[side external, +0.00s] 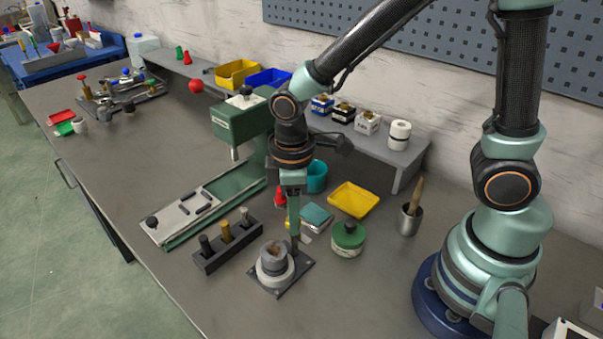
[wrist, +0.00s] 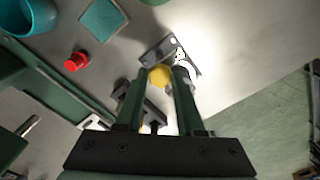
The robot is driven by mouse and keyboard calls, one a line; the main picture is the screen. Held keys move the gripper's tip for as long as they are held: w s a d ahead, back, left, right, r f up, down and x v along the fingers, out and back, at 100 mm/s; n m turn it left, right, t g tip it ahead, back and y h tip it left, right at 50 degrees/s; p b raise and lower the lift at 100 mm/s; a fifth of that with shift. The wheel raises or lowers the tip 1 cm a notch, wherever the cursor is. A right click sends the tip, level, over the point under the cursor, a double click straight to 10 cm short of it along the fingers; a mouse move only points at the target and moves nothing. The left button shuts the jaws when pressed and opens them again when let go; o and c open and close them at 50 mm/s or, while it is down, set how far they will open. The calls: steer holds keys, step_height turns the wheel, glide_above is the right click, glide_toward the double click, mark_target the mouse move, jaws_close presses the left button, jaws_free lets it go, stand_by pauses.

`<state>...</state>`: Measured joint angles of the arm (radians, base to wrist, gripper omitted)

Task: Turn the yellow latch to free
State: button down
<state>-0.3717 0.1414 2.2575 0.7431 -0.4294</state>
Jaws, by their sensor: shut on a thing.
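My gripper (side external: 294,246) points down at the back edge of a small fixture, a white ring with a grey cylinder (side external: 273,258) on a dark square base plate (side external: 299,278). In the wrist view my gripper (wrist: 164,77) is shut on a rounded yellow piece, which looks like the yellow latch (wrist: 160,75). The piece lies beside the white ring (wrist: 187,66) and the dark plate (wrist: 157,49). In the side view the latch is hidden by the fingers and the fixture. Its turned angle cannot be told.
A dark block with several pegs (side external: 227,248) stands left of the fixture. A green-lidded jar (side external: 348,237) stands to the right. A teal box (side external: 316,217), red piece (side external: 279,197), yellow tray (side external: 354,200) and green press (side external: 241,122) are behind. The front table is clear.

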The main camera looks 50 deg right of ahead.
steer(key=c, duration=0.5)
jaws_free()
step_height(320, 180, up, 12)
steer(key=shift+r, duration=0.1)
steer(key=shift+s+d+r+m+t, duration=0.25)
steer(key=shift+d+r+m+t, duration=0.5)
steer(key=shift+d+m, duration=1)
steer(key=shift+s+d+r+m+t, duration=0.3)
steer(key=shift+d+m+t, duration=0.9)
steer(key=shift+d, duration=0.95)
steer(key=shift+s+d+r+m+t, duration=0.2)
steer(key=shift+d+r+m+t, duration=0.55)
steer(key=shift+d+m, duration=1.05)
